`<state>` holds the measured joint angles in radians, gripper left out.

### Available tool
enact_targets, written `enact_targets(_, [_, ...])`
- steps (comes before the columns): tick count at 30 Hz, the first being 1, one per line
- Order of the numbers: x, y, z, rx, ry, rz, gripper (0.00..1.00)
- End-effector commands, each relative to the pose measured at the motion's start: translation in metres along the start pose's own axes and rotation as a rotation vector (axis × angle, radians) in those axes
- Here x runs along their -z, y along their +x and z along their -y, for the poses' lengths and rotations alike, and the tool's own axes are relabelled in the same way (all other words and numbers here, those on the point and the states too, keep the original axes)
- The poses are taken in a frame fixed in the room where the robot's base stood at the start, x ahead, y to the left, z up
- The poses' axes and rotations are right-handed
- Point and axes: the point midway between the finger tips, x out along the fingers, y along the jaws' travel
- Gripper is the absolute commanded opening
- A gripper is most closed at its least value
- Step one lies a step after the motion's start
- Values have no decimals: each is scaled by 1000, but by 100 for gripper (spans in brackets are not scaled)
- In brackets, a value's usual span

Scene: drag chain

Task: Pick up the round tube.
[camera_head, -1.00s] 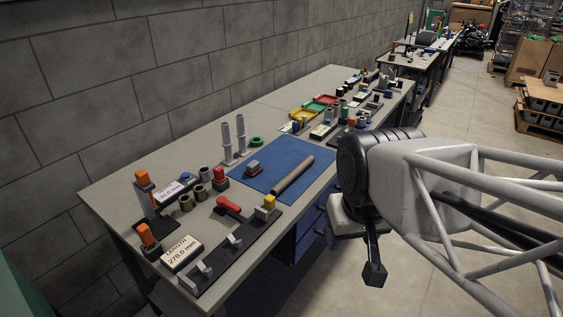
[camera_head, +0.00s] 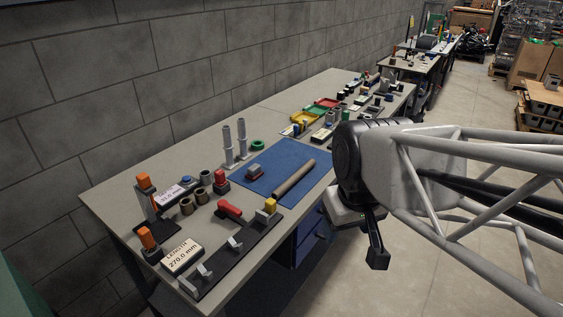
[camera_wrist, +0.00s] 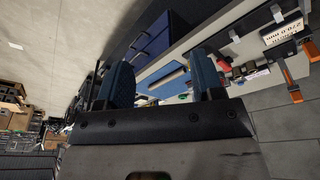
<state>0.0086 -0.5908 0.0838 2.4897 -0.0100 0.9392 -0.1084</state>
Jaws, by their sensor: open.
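The round tube (camera_head: 294,178) is a brown cylinder lying on its side across the right part of a blue mat (camera_head: 247,190) on the workbench. It also shows in the wrist view, seen from afar between my fingers, as a tan bar (camera_wrist: 171,77). My gripper (camera_head: 376,256) hangs beyond the bench's front edge, to the right of the tube and apart from it. In the wrist view its two blue pads (camera_wrist: 162,80) stand wide apart with nothing between them. One finger is hidden in the head view.
Two upright grey posts (camera_head: 242,138) and a green ring (camera_head: 258,145) stand behind. Blue drawers (camera_head: 311,238) sit under the bench.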

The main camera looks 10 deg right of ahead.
Motion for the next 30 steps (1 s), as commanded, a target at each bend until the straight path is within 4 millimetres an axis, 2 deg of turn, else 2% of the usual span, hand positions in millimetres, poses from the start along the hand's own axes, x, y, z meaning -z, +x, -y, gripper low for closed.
enact_targets(14, [108, 14, -13, 21, -509, 49, 61])
enact_targets(23, [179, 39, -22, 48, -851, 75, 61])
enact_targets(30, [233, 68, -28, 77, -1123, 90, 61])
